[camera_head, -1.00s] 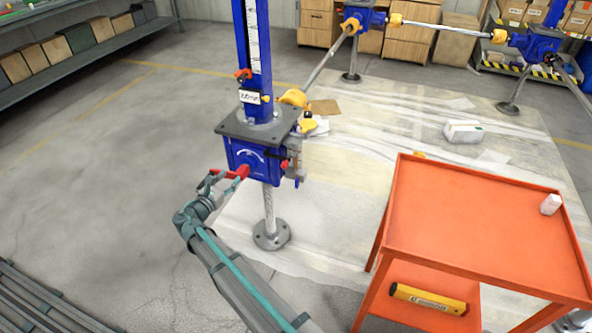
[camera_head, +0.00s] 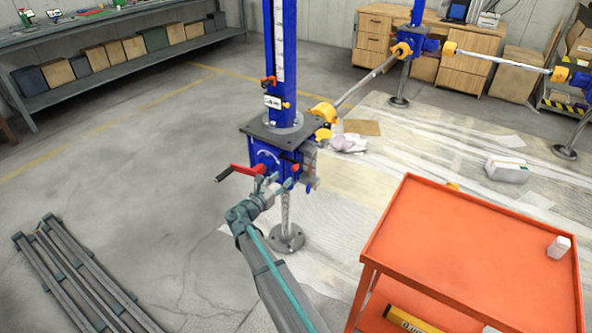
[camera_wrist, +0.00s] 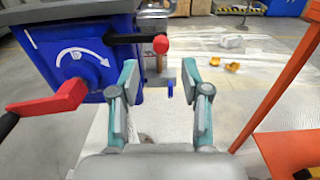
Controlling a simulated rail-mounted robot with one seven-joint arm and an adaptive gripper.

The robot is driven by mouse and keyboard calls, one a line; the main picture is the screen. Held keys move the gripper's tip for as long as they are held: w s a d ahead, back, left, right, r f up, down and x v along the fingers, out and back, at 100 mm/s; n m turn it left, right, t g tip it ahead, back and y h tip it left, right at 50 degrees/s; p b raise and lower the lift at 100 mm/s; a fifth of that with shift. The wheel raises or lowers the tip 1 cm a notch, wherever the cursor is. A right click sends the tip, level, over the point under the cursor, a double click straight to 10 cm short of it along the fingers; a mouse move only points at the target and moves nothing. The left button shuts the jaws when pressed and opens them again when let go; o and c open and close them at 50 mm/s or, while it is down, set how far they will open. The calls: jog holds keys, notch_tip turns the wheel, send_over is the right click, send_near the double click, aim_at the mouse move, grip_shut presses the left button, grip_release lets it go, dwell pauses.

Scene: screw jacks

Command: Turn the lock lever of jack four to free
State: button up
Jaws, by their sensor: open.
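The nearest blue screw jack (camera_head: 264,152) stands on a post in the head view; its number is not readable. A red lever (camera_head: 241,170) with a dark end sticks out left from its front; it also shows at left in the wrist view (camera_wrist: 50,104). A black rod with a red ball (camera_wrist: 160,44) sticks out right across the housing top in the wrist view. I cannot tell by marking which is the lock lever. My gripper (camera_head: 274,184) is open and empty below the front housing, right of the red lever. In the wrist view its fingers (camera_wrist: 160,76) stand below the red ball, apart from it.
A white curved arrow (camera_wrist: 85,54) marks the housing face. An orange cart (camera_head: 470,250) with a small white block (camera_head: 558,247) stands at right. Several grey bars (camera_head: 75,270) lie on the floor at left. More blue jacks stand behind.

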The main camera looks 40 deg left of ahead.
aim_at(293, 169)
jog(key=w, duration=0.8)
jog(key=shift+w+a+p, duration=0.1)
jog(key=shift+a+p, duration=0.25)
jog(key=shift+a, duration=0.05)
jog(key=shift+c, duration=0.2)
grip_shut()
